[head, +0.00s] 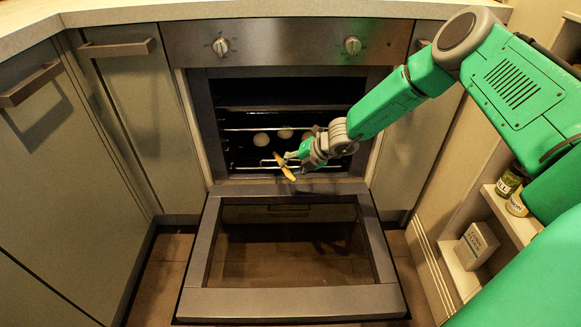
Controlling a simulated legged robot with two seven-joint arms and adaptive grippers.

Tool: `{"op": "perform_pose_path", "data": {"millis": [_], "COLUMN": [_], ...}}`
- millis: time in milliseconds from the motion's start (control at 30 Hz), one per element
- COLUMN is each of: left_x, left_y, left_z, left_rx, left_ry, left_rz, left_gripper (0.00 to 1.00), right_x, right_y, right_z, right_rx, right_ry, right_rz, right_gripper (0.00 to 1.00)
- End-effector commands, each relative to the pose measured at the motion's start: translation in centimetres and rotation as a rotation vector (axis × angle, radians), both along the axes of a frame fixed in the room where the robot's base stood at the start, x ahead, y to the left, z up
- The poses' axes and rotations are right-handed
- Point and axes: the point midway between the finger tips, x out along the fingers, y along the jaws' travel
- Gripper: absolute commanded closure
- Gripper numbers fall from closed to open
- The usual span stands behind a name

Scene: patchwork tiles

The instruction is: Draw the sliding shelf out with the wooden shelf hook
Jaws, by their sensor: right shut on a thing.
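The oven (287,42) stands open in the middle of the head view, its door (290,301) folded down flat toward me. Inside are dark wire racks (245,128), with several pale round items (261,139) on or near one of them. The sliding shelf cannot be told apart surely from the other racks. My right gripper (285,163) is at the oven opening, above the inner edge of the door. It is shut on the wooden shelf hook (284,167), a short yellowish piece held tilted. Whether the hook touches a rack cannot be told. My left gripper is not in view.
Cabinets with handles (30,84) flank the oven on the left. At the right, open shelves hold a jar (510,181), a can (517,204) and a white box (476,245). The lowered door fills the floor space before the oven.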

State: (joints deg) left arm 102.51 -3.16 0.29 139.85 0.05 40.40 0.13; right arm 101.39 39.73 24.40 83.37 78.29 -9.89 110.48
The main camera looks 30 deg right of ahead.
Motion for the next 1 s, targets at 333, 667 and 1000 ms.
{"op": "perform_pose_path", "data": {"millis": [333,667,1000], "left_x": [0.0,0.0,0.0], "left_y": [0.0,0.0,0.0], "left_z": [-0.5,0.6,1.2], "left_rx": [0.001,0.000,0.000], "left_ry": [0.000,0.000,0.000], "left_rz": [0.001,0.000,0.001], "left_gripper": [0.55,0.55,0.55], "right_x": [-2.0,-3.7,-4.3], "right_y": [1.2,2.5,2.6], "right_z": [-0.7,-0.2,0.1], "right_rx": [0.013,0.010,0.000], "right_ry": [0.008,0.011,-0.001], "right_rz": [-0.005,0.009,0.001], "right_gripper": [1.00,1.00,1.00]}}
